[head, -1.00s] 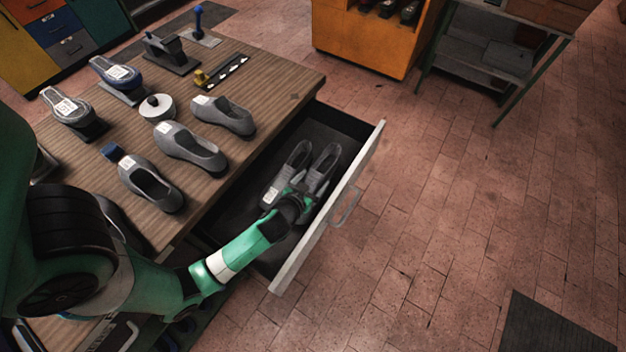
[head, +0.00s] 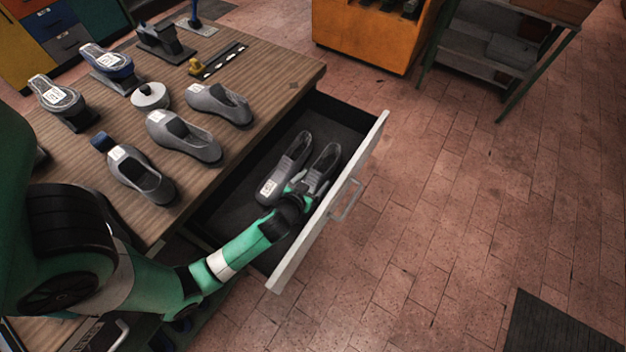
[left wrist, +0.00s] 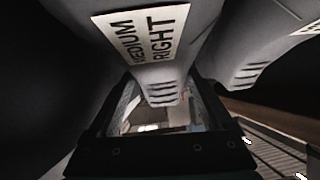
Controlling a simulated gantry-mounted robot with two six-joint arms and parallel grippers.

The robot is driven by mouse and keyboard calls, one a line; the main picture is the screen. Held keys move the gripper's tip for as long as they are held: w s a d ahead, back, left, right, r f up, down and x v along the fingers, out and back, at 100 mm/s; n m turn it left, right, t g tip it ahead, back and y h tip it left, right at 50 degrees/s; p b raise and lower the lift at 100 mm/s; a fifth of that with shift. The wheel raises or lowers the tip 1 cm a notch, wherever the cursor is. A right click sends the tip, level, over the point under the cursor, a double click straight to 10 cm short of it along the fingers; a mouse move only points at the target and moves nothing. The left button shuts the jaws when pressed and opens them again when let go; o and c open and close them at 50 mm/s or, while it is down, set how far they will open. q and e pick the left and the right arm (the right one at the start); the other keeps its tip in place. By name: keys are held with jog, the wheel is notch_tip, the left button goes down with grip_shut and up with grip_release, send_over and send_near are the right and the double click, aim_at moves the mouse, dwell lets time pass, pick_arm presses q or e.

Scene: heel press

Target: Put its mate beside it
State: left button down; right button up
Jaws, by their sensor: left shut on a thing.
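Two grey shoes are in the open drawer (head: 240,207). The left one (head: 293,158) shows a white label at its heel. My left gripper (head: 300,188) is shut on the right one (head: 326,163), near its heel. In the left wrist view, a label on the held shoe (left wrist: 165,85) reads "MEDIUM RIGHT"; the neighbouring shoe (left wrist: 255,50) shows at the right. Whether the held shoe touches the drawer floor is unclear. On the bench, three grey labelled shoes stand in a row: far (head: 220,104), middle (head: 185,138) and near (head: 140,175). My right gripper is not in view.
The wooden bench (head: 270,75) also bears two shoe-shaped pieces on dark stands (head: 60,103) (head: 110,68), a white round piece (head: 150,96), a dark strip (head: 222,62) and tools at the back. The drawer front (head: 345,190) rises beside my left arm.

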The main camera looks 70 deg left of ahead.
pick_arm(q)
jog(key=shift+f+b, duration=0.3)
jog(key=shift+f, duration=0.05)
grip_release()
jog(key=p+v, duration=0.2)
jog(key=v, duration=0.9)
jog(key=shift+s+d+r, duration=0.15)
jog(key=shift+s+r, duration=0.05)
jog(key=shift+s, duration=0.05)
jog(key=shift+p, duration=0.3)
